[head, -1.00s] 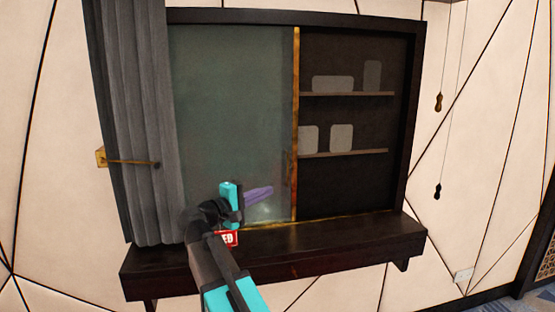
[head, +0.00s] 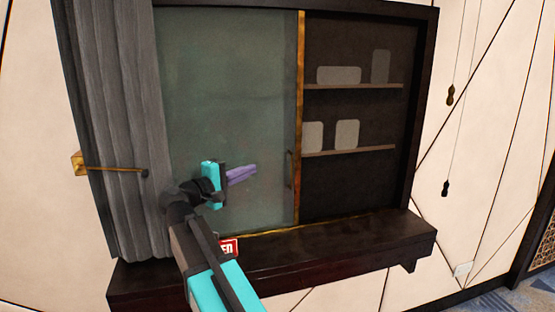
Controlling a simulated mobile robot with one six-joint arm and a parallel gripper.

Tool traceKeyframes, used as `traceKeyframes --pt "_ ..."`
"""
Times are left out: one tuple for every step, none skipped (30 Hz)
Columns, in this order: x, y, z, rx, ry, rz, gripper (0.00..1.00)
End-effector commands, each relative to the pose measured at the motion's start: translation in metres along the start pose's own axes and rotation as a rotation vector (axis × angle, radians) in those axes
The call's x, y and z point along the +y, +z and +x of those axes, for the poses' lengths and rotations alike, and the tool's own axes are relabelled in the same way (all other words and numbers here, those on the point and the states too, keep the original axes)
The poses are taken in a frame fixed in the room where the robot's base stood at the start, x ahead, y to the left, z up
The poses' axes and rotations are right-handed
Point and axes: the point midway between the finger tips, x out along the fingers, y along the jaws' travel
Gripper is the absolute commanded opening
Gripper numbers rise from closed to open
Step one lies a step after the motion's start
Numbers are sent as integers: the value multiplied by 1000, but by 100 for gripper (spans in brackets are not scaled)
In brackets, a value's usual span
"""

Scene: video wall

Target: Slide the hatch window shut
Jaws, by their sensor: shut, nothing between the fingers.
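The hatch window is a greenish glass pane (head: 235,100) covering the left part of the dark frame. Its right edge is a brass-coloured upright (head: 300,120), with a small dark handle (head: 289,170) low beside it. The right part of the hatch is open and shows shelves inside. My gripper (head: 250,172) has purple fingers, shut and empty, pointing right. In the picture it is in front of the lower pane, left of the handle and apart from it. I cannot tell its distance from the glass.
A grey curtain (head: 115,120) hangs at the left, with a brass holdback (head: 110,168). A dark sill (head: 330,258) juts out below the hatch. A red sign (head: 228,247) stands there, partly hidden by my arm. Two pull cords (head: 450,95) hang at the right.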

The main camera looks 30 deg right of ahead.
Motion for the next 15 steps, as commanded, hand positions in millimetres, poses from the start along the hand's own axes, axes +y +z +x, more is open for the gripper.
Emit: traceKeyframes --pt "0 0 0 0 0 0 0" --pt "0 0 0 0 0 0 0" --pt "0 0 0 0 0 0 0" --pt "0 0 0 0 0 0 0" --pt "0 0 0 0 0 0 0" --pt "0 0 0 -1 0 0 0" --pt "0 0 0 -1 0 0 0" --pt "0 0 0 -1 0 0 0" --pt "0 0 1 -1 0 0 0" --pt "0 0 1 -1 0 0 0" --pt "0 1 1 -2 0 0 0" --pt "0 1 1 -2 0 0 0" --pt "0 1 2 -2 0 0 0" --pt "0 1 2 -2 0 0 0" --pt "0 1 3 -3 0 0 0"
